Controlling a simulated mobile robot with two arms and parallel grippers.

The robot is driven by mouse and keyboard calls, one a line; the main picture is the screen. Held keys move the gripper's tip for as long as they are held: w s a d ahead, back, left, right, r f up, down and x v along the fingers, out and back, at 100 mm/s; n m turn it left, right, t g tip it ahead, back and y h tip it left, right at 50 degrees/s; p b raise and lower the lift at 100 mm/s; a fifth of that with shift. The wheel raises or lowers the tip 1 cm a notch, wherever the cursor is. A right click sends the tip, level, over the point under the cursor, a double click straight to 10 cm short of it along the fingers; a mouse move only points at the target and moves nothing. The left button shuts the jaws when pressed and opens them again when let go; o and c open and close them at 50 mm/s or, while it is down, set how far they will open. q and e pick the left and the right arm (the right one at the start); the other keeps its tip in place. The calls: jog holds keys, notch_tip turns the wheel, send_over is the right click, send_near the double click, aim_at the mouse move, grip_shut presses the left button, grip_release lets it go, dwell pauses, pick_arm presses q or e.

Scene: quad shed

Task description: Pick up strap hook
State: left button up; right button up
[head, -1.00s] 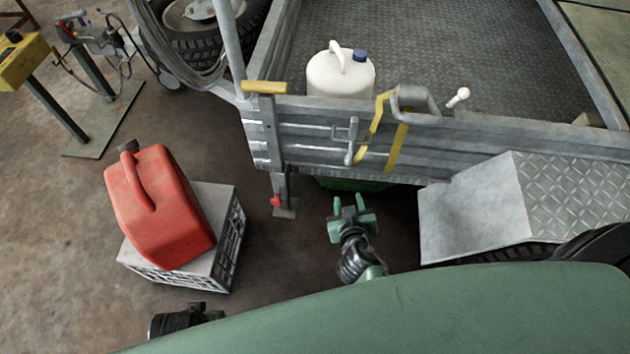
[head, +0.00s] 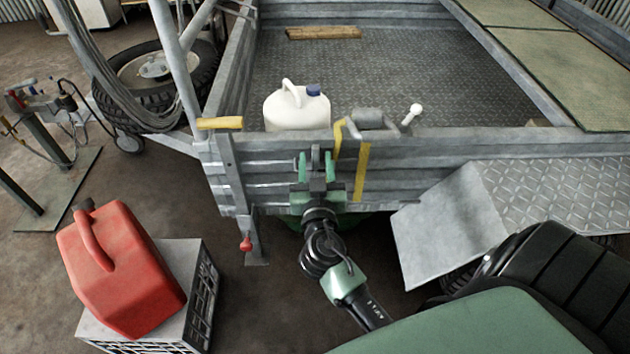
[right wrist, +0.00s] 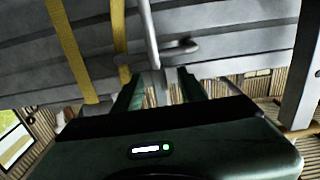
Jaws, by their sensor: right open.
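A grey metal hook piece with a long rod (right wrist: 148,35) and a short crossbar hangs at the trailer's side wall, beside the yellow strap (head: 361,172). In the head view my right gripper mostly covers it. My right gripper (head: 316,163) is open in front of the wall, fingers pointing up at the hook. In the right wrist view the rod comes down between the two green fingers (right wrist: 159,86); I cannot tell whether they touch it. Two yellow strap runs (right wrist: 72,50) pass to the left of it. My left gripper is not in view.
The trailer wall (head: 440,145) stands directly behind the gripper. A white jug (head: 297,108) and the strap's ratchet (head: 368,119) sit above. A red fuel can (head: 120,270) rests on a crate (head: 203,300) at left. A ramped mudguard (head: 450,225) is at right.

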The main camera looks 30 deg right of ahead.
jog(key=shift+w+d, duration=0.25)
jog(key=shift+w, duration=0.15)
jog(key=shift+c, duration=0.3)
grip_shut()
jog(key=shift+r, duration=0.1)
